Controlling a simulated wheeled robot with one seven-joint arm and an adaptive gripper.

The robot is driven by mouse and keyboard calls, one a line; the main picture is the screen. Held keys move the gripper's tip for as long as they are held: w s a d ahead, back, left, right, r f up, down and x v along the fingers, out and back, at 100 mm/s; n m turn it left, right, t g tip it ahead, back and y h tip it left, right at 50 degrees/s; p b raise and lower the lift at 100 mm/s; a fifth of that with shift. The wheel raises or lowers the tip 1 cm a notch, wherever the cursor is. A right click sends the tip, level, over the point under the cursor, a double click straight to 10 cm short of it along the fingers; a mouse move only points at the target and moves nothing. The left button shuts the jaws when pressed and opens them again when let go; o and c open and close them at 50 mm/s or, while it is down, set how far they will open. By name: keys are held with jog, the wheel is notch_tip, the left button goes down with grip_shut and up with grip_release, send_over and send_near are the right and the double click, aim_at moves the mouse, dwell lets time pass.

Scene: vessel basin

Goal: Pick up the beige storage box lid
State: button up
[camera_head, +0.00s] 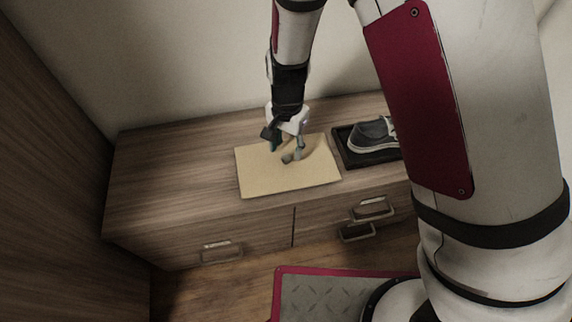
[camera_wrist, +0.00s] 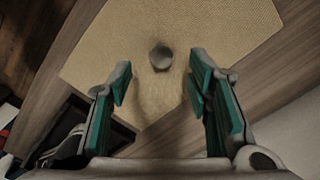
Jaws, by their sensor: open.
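The beige storage box lid (camera_head: 262,178) lies flat on top of the wooden cabinet. In the wrist view the lid (camera_wrist: 215,30) is a woven-looking panel with a round grey knob (camera_wrist: 160,58) on it. In the head view the knob (camera_head: 287,158) shows just below my gripper (camera_head: 286,150). My gripper is open and empty above the lid. In the wrist view its two green-padded fingers (camera_wrist: 160,88) stand apart on either side, with the knob between and beyond their tips. Any box under the lid cannot be made out.
The wooden cabinet (camera_head: 170,180) has drawers with metal handles in front. A dark tray (camera_head: 362,161) with a grey shoe (camera_head: 371,134) stands right of the lid. The cabinet top left of the lid is clear. A wall rises behind.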

aim_at(286, 157)
notch_tip(286, 157, down, 4)
jog(key=shift+a+r+b, duration=0.15)
jog(key=shift+b, duration=0.65)
jog(key=shift+c, duration=0.6)
grip_shut()
jog(key=shift+r, duration=0.15)
